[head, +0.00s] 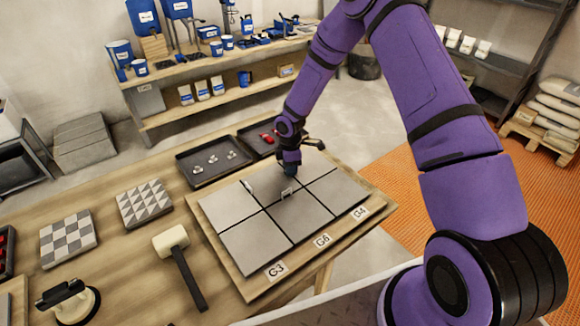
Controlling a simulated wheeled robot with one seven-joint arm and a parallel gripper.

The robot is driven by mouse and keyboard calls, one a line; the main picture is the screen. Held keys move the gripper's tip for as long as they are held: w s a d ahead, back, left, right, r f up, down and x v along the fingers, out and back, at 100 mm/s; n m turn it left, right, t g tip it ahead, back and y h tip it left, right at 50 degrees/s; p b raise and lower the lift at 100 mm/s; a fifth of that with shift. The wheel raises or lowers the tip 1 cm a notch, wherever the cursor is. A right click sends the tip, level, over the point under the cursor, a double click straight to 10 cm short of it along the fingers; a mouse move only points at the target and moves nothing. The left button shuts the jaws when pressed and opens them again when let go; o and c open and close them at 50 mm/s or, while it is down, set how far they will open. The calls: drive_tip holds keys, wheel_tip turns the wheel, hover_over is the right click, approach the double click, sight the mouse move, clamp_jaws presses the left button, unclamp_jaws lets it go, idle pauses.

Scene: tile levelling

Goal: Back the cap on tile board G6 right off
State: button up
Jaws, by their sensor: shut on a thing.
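The tile board (238,279) lies on the wooden table, with grey square tiles in two rows. Labels G3 (275,270), G6 (321,240) and G4 (359,212) stand along its near edge. My gripper (288,174) points down over the far middle part of the board, in line with G6, and is shut on what appears to be the cap. The fingers hide the cap, so its fit on the stem cannot be told. Another pale piece (247,185) lies farther left.
Behind the board, one dark tray (197,177) holds white clips; another holds red pieces (268,137). A mallet (180,262), two patterned tiles (145,204) and a suction cup (72,303) lie left. A loaded shelf (170,119) stands behind. Table between mallet and board is clear.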

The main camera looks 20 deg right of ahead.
drive_tip(key=n, duration=0.5)
drive_tip(key=shift+n, duration=0.4)
idle(0.3)
drive_tip(key=o, duration=0.9)
drive_tip(key=shift+o, duration=0.2)
drive_tip(key=shift+r, duration=0.1)
wheel_tip(320, 180, up, 11)
drive_tip(key=shift+f, duration=0.2)
